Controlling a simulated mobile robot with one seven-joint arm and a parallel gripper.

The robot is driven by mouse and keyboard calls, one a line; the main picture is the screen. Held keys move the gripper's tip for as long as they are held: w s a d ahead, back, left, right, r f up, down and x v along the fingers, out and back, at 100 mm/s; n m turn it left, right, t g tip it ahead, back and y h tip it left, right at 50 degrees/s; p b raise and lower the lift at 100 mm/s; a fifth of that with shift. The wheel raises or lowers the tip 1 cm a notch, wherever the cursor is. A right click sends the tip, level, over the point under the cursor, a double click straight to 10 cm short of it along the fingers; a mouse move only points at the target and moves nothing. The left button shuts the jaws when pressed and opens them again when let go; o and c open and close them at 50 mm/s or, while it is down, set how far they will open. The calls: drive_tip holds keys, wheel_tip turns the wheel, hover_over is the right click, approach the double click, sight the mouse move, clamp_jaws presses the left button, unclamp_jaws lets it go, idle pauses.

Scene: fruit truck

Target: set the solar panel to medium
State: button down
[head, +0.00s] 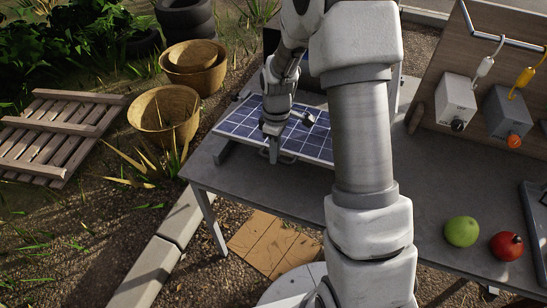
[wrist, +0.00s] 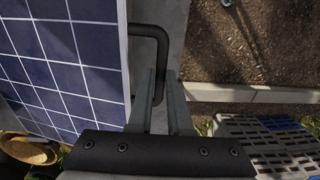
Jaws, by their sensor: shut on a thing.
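The solar panel (head: 239,124) is a blue gridded board with a pale frame on the grey table, partly hidden behind my arm. It looks tilted at a low angle, but its exact setting is hard to tell. In the wrist view the panel (wrist: 60,60) fills the left side, with a dark bent handle (wrist: 148,31) at its edge. My gripper (head: 273,158) is at the panel's near edge, pointing down. In the wrist view my gripper (wrist: 163,82) has its fingers around the handle's bar, shut on it.
A green fruit (head: 462,231) and a red fruit (head: 506,246) lie on the table (head: 260,185). Baskets (head: 165,113) and a wooden pallet (head: 55,135) are on the ground at left.

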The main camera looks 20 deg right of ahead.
drive_tip(key=w+d+r+p, duration=0.3)
drive_tip(key=r+p, duration=0.1)
drive_tip(key=r, duration=0.5)
drive_tip(key=shift+w+r, duration=0.4)
drive_tip(key=shift+d, duration=0.1)
drive_tip(key=c, duration=0.8)
unclamp_jaws()
drive_tip(key=shift+w+d+f, duration=0.1)
drive_tip(key=shift+w+f, duration=0.05)
drive_tip(key=shift+c, duration=0.2)
drive_tip(key=shift+a, duration=0.2)
